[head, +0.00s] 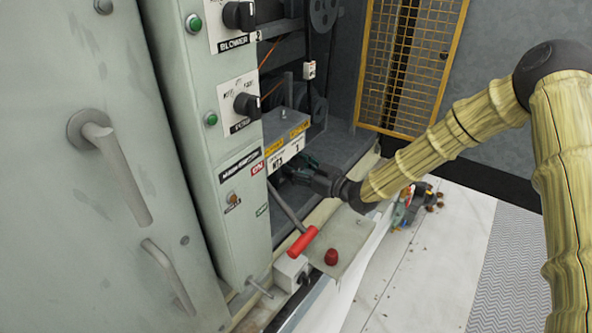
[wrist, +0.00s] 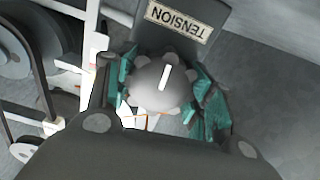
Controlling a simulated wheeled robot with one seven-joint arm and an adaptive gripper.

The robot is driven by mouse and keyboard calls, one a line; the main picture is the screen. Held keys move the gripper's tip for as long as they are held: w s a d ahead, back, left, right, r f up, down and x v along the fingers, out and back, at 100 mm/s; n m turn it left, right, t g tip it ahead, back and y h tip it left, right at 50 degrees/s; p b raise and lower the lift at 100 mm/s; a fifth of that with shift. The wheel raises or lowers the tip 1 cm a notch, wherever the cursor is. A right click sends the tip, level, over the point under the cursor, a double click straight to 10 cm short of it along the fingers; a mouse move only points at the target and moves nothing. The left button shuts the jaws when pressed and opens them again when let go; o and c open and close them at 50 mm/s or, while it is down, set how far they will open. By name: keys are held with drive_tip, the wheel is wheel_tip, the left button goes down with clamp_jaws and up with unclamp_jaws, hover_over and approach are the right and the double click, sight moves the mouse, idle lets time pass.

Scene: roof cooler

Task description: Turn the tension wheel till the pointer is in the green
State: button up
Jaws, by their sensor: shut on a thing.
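The tension wheel (wrist: 150,92) is a dark grey lobed knob with a white line on its face. It sits below a TENSION label (wrist: 178,20) that reads upside down in the wrist view. My gripper (head: 300,167) is shut on the wheel, with its green-padded fingers on the left and right of the rim. The white line tilts slightly right of upright in the wrist view. In the head view my gripper and the box above it hide the wheel. I cannot make out the pointer or a green zone in either view.
A grey box (head: 285,122) with yellow labels is just above my gripper. A red-handled lever (head: 302,243) and a red knob (head: 331,257) are below it. The green cabinet (head: 215,180) with switches stands left. A yellow mesh guard (head: 408,60) stands behind. Clutter lies on the floor at right.

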drive_tip(key=m+b, duration=0.3)
drive_tip(key=m, duration=0.3)
drive_tip(key=m+b, duration=0.1)
drive_tip(key=m, duration=0.2)
drive_tip(key=shift+m, duration=0.4)
drive_tip(key=shift+w+m+b, duration=0.1)
drive_tip(key=shift+m+b, duration=0.3)
drive_tip(key=shift+m, duration=1.3)
drive_tip(key=shift+r, duration=0.1)
drive_tip(key=o, duration=1.1)
drive_tip(key=shift+d, duration=0.1)
drive_tip(key=shift+c, duration=0.2)
